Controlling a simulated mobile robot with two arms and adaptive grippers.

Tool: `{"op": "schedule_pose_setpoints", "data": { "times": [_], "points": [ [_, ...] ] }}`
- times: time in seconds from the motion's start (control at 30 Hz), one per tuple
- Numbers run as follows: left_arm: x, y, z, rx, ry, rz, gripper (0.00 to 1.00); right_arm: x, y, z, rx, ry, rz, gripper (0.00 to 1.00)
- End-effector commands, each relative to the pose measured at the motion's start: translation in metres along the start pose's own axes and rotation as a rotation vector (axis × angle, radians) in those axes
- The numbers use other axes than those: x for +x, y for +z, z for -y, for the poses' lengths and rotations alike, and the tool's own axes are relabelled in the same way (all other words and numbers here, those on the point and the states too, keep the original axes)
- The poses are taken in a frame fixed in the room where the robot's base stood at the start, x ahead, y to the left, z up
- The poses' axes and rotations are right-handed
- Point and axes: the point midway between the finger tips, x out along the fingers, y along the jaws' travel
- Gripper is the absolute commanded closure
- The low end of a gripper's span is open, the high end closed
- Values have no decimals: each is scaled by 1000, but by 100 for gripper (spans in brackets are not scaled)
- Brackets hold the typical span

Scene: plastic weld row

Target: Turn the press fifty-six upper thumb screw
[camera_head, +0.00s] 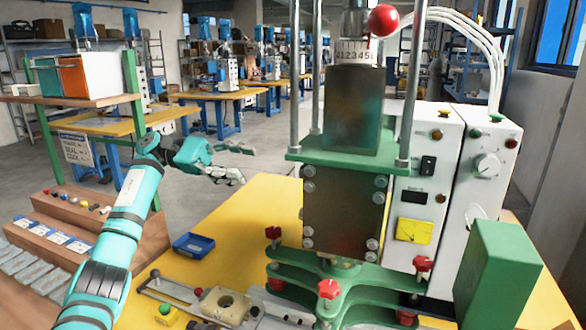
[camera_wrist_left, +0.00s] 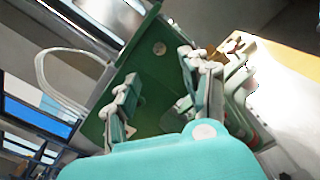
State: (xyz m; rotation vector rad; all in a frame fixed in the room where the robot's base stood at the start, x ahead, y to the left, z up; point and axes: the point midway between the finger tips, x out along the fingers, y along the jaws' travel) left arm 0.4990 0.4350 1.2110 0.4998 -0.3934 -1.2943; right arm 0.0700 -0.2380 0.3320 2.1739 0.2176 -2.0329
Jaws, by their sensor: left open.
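The press (camera_head: 345,215) stands on the yellow table, with a green plate, a dark metal block and upright rods. Red thumb screws show low on its green base: one at the left (camera_head: 273,234), one at the front (camera_head: 328,289), one at the right (camera_head: 423,264). I cannot tell which is the upper one. My left gripper (camera_head: 246,165) is open and empty, in the air left of the press and apart from it. In the left wrist view its fingers (camera_wrist_left: 158,82) are spread, with a green surface (camera_wrist_left: 150,50) behind them. My right gripper is out of view.
A white control box (camera_head: 425,190) and a green block (camera_head: 497,275) stand right of the press. A blue tray (camera_head: 193,245) and a metal fixture (camera_head: 225,306) lie on the yellow table (camera_head: 235,215). A wooden stepped rack (camera_head: 75,228) stands at left. Table space between tray and press is clear.

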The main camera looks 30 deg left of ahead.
Motion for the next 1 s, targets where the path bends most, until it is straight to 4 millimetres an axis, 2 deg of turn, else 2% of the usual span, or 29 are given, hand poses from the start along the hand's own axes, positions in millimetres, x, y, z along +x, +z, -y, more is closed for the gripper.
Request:
{"op": "schedule_pose_setpoints", "data": {
  "times": [0.03, 0.3, 0.5, 0.7, 0.97, 1.0],
  "points": [
    [13, 1, 0, -1, -4, 1, 53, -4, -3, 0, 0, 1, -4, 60],
    [71, 2, -1, -2, -2, 2, 53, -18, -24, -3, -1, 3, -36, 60],
    [102, 2, -1, -1, 0, 1, 53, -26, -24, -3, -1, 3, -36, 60],
    [114, 1, -1, -1, 1, 1, 53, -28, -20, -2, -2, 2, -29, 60],
    [116, 0, 0, -2, 1, 0, 53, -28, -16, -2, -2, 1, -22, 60],
    [115, 0, 0, -2, 1, 0, 56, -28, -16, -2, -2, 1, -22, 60]
  ]
}}
